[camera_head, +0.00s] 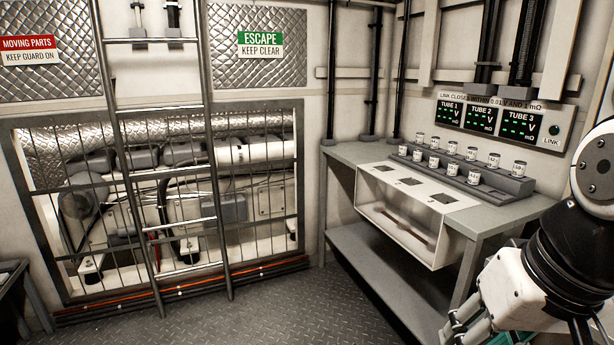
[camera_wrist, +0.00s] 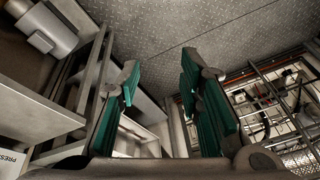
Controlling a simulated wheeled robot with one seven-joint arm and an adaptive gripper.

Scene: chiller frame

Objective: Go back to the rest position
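My gripper shows in the wrist view (camera_wrist: 160,90), with two green-padded fingers standing well apart and nothing between them. In the head view my arm enters from the right edge and ends at the lower right, in front of the grey workbench (camera_head: 505,212); the fingertips are mostly cut off or hidden there, with some green at the bottom edge. The gripper holds nothing that I can see. The floor (camera_wrist: 195,35) shows beyond the fingers in the wrist view.
The bench carries a white box with three slots (camera_head: 415,185) and a stepped grey rack (camera_head: 480,180) with several small labelled canisters. A ladder (camera_head: 165,150) stands before a caged machine bay (camera_head: 265,190). The patterned floor between (camera_head: 290,310) is clear.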

